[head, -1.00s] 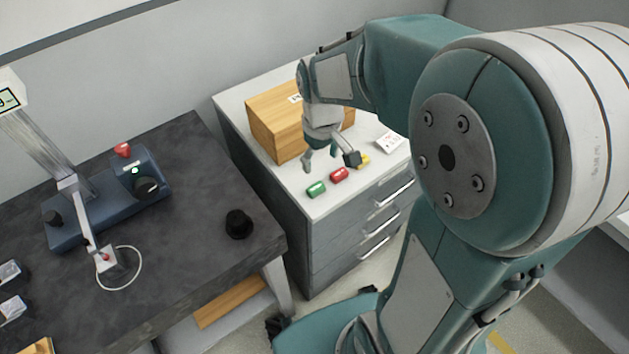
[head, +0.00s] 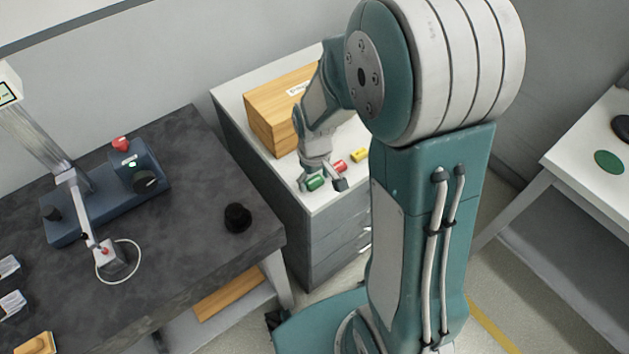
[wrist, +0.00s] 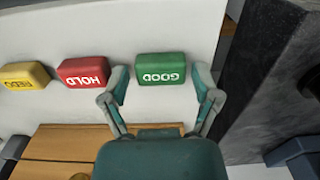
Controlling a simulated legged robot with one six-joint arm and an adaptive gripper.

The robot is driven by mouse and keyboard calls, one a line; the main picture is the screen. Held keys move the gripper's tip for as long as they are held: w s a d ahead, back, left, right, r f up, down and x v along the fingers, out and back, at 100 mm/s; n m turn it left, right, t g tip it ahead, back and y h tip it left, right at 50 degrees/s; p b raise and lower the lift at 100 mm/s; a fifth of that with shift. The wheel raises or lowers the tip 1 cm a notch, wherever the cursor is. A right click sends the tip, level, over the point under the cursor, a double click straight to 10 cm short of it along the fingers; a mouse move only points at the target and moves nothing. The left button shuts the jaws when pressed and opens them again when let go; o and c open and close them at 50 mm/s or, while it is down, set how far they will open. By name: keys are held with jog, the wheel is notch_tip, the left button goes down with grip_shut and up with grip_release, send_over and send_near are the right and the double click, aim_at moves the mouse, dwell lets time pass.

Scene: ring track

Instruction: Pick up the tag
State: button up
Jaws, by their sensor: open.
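Three tags lie in a row on the white top of a drawer cabinet. The green tag (wrist: 161,67) reads GOOD, the red tag (wrist: 83,72) reads HOLD, and the yellow tag (wrist: 24,76) has lettering I cannot read surely. In the head view the green tag (head: 315,183) is nearest the cabinet's front corner, with the red tag (head: 339,166) and yellow tag (head: 360,155) behind it. My gripper (wrist: 162,85) is open above the green tag. In the wrist view its fingers appear on either side of that tag; contact cannot be told.
A wooden box (head: 270,108) stands on the cabinet (head: 318,203) behind the tags. A dark bench (head: 190,235) at left holds a blue device (head: 110,198) and a black knob-like piece (head: 238,218). A white table (head: 585,165) stands at right.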

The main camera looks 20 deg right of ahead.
jog(key=shift+a, duration=0.1)
jog(key=shift+c, duration=0.3)
jog(key=c, duration=0.7)
jog(key=shift+o, duration=0.2)
jog(key=shift+r, duration=0.1)
jog(key=shift+r, duration=0.65)
jog(key=s+a+r, duration=0.5)
jog(key=s+r, duration=0.6)
jog(key=s, duration=0.2)
jog(key=shift+r, duration=0.3)
